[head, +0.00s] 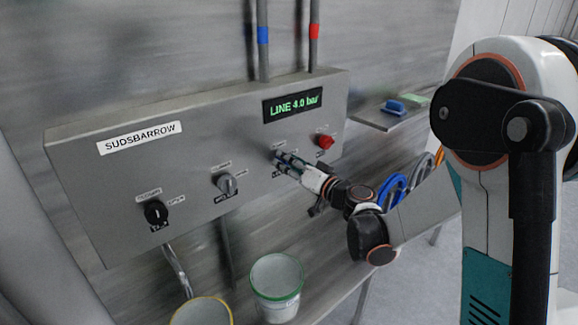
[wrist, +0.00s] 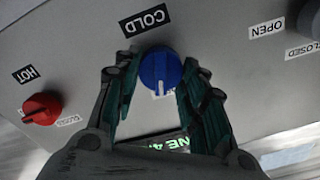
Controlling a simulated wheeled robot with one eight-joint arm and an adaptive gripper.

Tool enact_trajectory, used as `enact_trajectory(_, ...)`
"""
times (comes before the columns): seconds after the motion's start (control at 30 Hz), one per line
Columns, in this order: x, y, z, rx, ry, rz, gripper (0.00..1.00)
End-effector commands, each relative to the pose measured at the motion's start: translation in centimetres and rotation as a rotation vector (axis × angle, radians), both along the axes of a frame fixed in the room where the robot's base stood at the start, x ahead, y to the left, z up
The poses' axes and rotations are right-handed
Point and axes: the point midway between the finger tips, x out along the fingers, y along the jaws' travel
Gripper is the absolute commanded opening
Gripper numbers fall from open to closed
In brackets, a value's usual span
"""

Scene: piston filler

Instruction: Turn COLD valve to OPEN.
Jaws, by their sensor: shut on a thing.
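The COLD valve is a round blue knob (wrist: 160,70) under a black COLD label (wrist: 145,20) in the wrist view. Its white pointer mark faces the bottom of that view, toward the green display. A small white label beside the pointer is partly hidden, so I cannot read it. My gripper (wrist: 159,72) has one finger on each side of the blue knob and is shut on it. In the head view my gripper (head: 281,160) is at the panel below the display and hides the knob.
The red HOT knob (wrist: 42,107) sits close to one side, and a grey knob (head: 226,183) to the other. A black knob (head: 156,212) is further left. The LINE 4.0 bar display (head: 292,104) is above. Buckets (head: 277,287) stand below the panel.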

Motion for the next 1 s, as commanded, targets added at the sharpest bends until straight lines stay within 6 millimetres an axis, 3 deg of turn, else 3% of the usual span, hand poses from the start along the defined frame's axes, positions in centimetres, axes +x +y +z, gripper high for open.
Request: enact_trajectory(1.0,0.11,-0.17,-0.38,0.772,0.561,-0.002,0.14)
